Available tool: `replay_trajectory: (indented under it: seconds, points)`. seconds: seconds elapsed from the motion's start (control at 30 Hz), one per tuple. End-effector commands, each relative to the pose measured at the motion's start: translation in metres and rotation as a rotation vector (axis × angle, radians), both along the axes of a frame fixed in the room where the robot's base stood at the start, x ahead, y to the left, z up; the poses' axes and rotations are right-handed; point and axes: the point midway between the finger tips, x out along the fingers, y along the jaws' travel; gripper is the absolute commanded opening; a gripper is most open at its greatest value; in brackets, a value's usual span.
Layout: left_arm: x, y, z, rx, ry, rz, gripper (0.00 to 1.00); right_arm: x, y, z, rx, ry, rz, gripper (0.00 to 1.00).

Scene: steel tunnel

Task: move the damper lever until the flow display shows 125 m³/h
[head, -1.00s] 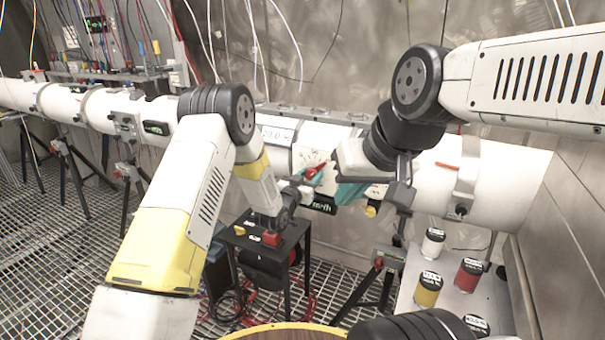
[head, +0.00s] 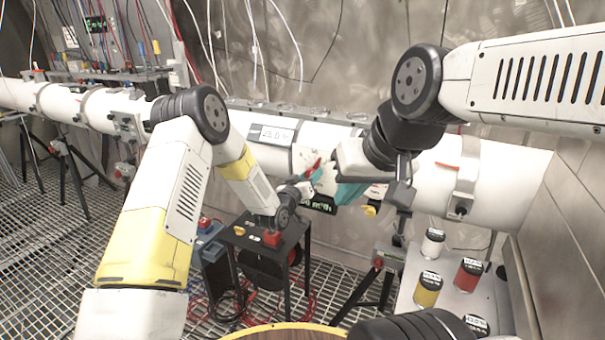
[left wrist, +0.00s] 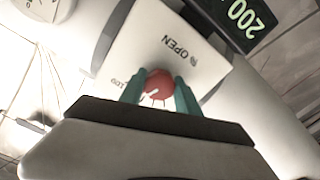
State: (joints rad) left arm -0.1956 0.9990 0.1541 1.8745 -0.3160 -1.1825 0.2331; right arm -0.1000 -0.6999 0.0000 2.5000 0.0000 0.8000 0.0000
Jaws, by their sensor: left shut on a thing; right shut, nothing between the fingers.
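The damper lever has a red knob (left wrist: 158,85) over a pale plate (left wrist: 165,45) marked OPEN in the left wrist view; another word is partly covered. In the head view the red lever (head: 313,168) shows on the white duct. My left gripper (left wrist: 160,92) is shut on the knob, teal fingers on both sides; its fingers also show in the head view (head: 312,176). The flow display (left wrist: 240,18) reads 200 in green digits, its edge cut off; in the head view the display (head: 320,203) is partly hidden. My right gripper (head: 348,192) is shut, right of the lever.
A black stand (head: 265,240) with a red button (head: 272,238) stands below. Several lidded jars, one red (head: 468,272), stand on a pale table at the right. Grating floor lies left.

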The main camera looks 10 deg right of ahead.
Motion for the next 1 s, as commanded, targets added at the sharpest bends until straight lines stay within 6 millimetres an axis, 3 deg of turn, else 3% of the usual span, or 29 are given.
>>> replay_trajectory:
  seconds: [0.5, 1.0]
  points:
    - [0.0001, 0.001, -0.0006, -0.311, 0.21, 0.002, 0.0, 0.0, 0.0, 0.0, 0.0, 0.0, 0.0, 0.0]
    - [-0.0004, 0.0002, -0.0009, -0.388, 0.264, 0.001, 0.0, 0.0, 0.0, 0.0, 0.0, 0.0, 0.0, 0.0]
